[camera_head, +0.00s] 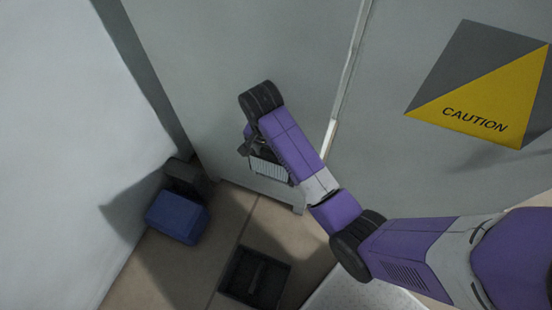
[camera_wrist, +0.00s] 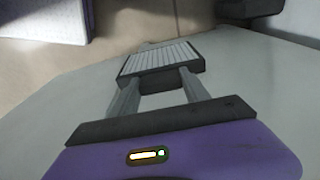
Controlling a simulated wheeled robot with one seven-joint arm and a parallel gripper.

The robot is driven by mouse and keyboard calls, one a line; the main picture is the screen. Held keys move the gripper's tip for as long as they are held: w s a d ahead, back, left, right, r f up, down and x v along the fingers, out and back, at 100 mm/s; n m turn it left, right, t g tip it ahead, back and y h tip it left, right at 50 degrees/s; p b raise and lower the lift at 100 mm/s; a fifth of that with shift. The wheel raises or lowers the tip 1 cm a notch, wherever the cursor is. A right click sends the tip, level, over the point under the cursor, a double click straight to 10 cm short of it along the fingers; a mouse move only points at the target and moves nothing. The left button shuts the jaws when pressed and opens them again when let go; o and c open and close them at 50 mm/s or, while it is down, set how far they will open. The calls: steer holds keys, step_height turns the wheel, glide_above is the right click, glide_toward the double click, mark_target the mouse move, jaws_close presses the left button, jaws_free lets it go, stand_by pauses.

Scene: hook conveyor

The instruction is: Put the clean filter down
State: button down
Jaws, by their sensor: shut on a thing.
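The filter is a pale ribbed panel in a dark frame. It shows in the head view (camera_head: 268,169) and in the wrist view (camera_wrist: 160,57). My gripper (camera_head: 254,150) is shut on it; in the wrist view its two grey fingers (camera_wrist: 158,80) reach the near dark edge of the frame. The filter is held in front of a grey panel, above the floor. In the head view my wrist and forearm hide part of the filter and gripper. I cannot tell from the picture whether the filter is clean.
A blue box (camera_head: 177,216) with a dark part behind it stands on the tiled floor by the left white wall. A dark open tray (camera_head: 254,278) lies on the floor to its right. A yellow caution sign (camera_head: 480,95) is on the right grey panel. Bare floor lies between box and tray.

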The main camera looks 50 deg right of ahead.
steer(key=w+d, duration=0.2)
steer(key=d, duration=0.3)
step_height(320, 180, down, 12)
steer(key=b, duration=0.1)
steer(key=shift+a, duration=0.15)
steer(key=c, duration=0.5)
jaws_free()
steer(key=shift+f, duration=0.15)
steer(key=r, duration=0.4)
steer(key=a+r+p, duration=0.1)
steer(key=r, duration=0.7)
steer(key=shift+s+a+r, duration=0.15)
steer(key=shift+s, duration=0.15)
